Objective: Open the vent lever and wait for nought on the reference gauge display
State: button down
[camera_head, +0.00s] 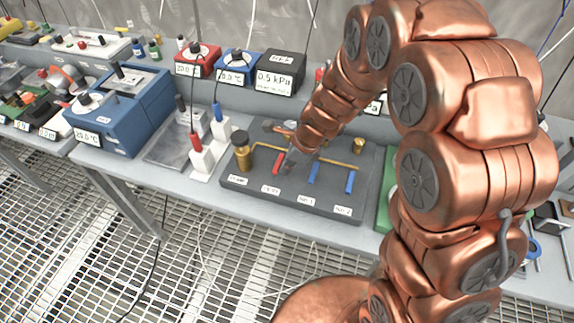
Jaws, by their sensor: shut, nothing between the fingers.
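The dark valve panel (232,185) lies on the grey bench. It has a brass pipe, a brass knob (241,158) at its left, a red lever (276,164) and two blue levers (314,173) (350,181). The small labels in front are hard to read; the red lever appears to be the vent lever. My gripper (288,168) is shut and empty, low over the panel, just right of the red lever. I cannot tell whether they touch. The black gauge display (278,72) reads 0.5 kPa on the shelf behind.
A red box (198,61) and a blue box (238,66) with temperature displays stand left of the gauge. A large blue bath (124,110) is further left. My copper arm hides much of the right side.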

jog(key=shift+s+d, duration=0.15)
jog(key=shift+d, duration=0.25)
jog(key=d, duration=0.2)
jog(key=s+d, duration=0.1)
jog(key=shift+d+r, duration=0.15)
jog(key=shift+r, duration=0.1)
jog(key=b+v, duration=0.2)
jog(key=v, duration=0.7)
jog(key=shift+s+r, duration=0.2)
jog(key=shift+s, duration=0.15)
jog(key=s+d+r+n+g+h, duration=0.1)
jog(key=s+d+n, duration=0.3)
jog(key=s+n, duration=0.6)
jog(key=s+d+r+n+g+h, duration=0.2)
jog(key=s+d+n+h, duration=0.1)
jog(key=s+n, duration=0.8)
jog(key=shift+s+d+r, duration=0.3)
jog(key=shift+s+d, duration=0.1)
jog(key=shift+s, duration=2.15)
